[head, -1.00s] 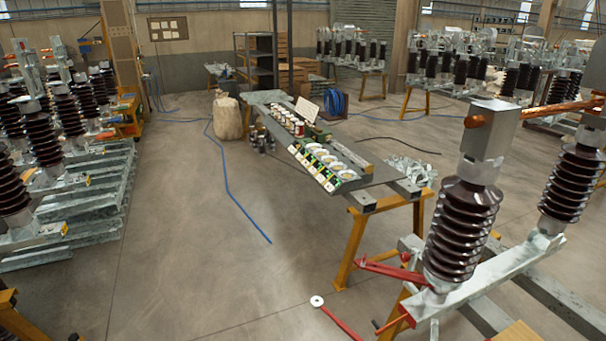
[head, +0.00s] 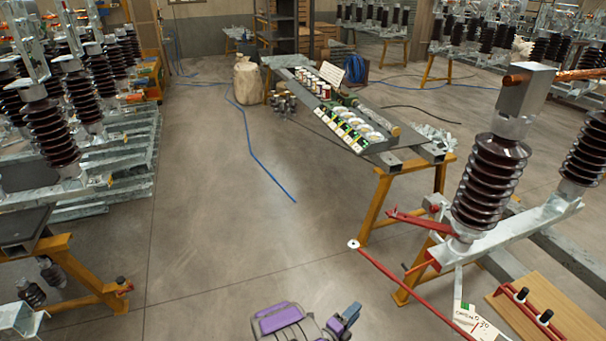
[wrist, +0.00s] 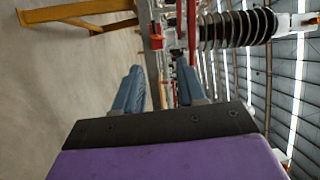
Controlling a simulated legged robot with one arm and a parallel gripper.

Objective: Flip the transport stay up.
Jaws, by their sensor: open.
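On the right of the head view an isolator frame (head: 520,232) carries brown ribbed insulators (head: 490,183). A short red bar (head: 420,220) projects left from the base of the nearer one. A long thin red rod (head: 410,288) with a white disc at its far end slants below it. I cannot tell which red part is the transport stay. My gripper (head: 343,320) is low in the middle, left of the frame and apart from it. In the wrist view my gripper (wrist: 157,88) has its two blue fingers spread with nothing between them; an insulator (wrist: 240,28) and red parts (wrist: 157,40) lie beyond.
Yellow trestle legs (head: 375,208) support a bench with cans and parts trays. A wooden board (head: 550,310) with red rods lies at lower right. More isolators (head: 45,135) and a trestle (head: 80,280) stand at left. The floor between is clear, with a blue cable (head: 255,150).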

